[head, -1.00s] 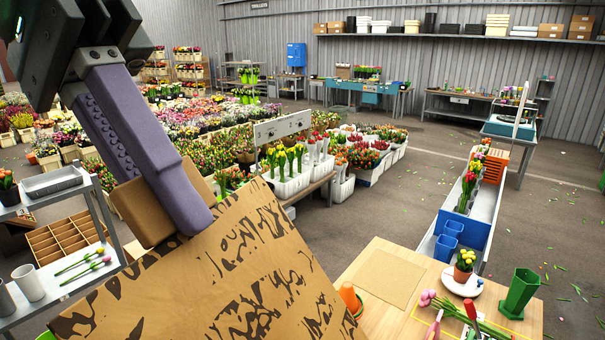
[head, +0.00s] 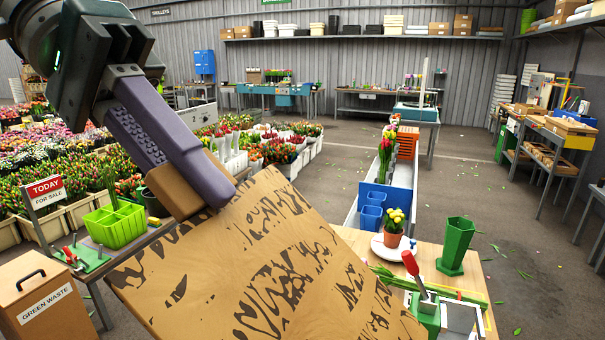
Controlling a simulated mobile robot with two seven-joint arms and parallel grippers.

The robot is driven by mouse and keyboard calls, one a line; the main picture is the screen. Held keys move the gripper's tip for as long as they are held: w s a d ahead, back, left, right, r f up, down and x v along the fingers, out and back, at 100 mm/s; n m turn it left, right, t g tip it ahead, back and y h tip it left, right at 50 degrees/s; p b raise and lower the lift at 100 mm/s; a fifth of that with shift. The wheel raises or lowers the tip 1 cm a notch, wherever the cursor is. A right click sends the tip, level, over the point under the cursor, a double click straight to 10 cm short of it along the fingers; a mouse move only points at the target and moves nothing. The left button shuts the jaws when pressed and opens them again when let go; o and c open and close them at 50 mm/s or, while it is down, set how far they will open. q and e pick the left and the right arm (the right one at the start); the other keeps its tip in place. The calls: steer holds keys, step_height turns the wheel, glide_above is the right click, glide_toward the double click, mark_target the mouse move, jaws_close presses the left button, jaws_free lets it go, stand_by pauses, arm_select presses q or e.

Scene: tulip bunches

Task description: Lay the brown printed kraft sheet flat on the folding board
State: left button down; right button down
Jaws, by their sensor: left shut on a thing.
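The brown printed kraft sheet (head: 262,270) fills the lower middle of the head view, tilted, with black print on its face. My left gripper (head: 212,196) comes in from the upper left and is shut on the sheet's upper left edge. The sheet hangs in the air and covers much of the wooden worktable (head: 478,277). I cannot make out the folding board; the sheet may hide it. My right gripper is not in view.
On the worktable stand a green hexagonal vase (head: 456,245), a potted yellow plant (head: 393,226) on a white dish and a red-handled tool (head: 413,268). Blue cups (head: 371,216) stand behind.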

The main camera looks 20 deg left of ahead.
arm_select(q)
steer(key=w+d+f+m+g+h+b, duration=0.1)
steer(key=d+f+b, duration=0.1)
steer(key=f+b, duration=0.7)
steer(key=w+d+f+b, duration=0.1)
steer(key=d+f+b, duration=0.1)
steer(key=f+b, duration=0.75)
steer(key=s+d+f+m+g+h+p, duration=0.1)
steer(key=s+d+f+m+g+p, duration=0.15)
steer(key=d+f, duration=0.85)
steer(key=s+f+n+t+h, duration=0.1)
steer(key=s+f+n+t, duration=0.2)
steer(key=f, duration=0.7)
steer(key=shift+s+f+n+t, duration=0.25)
steer(key=shift+f+n+t, duration=0.05)
steer(key=shift+n+t, duration=0.15)
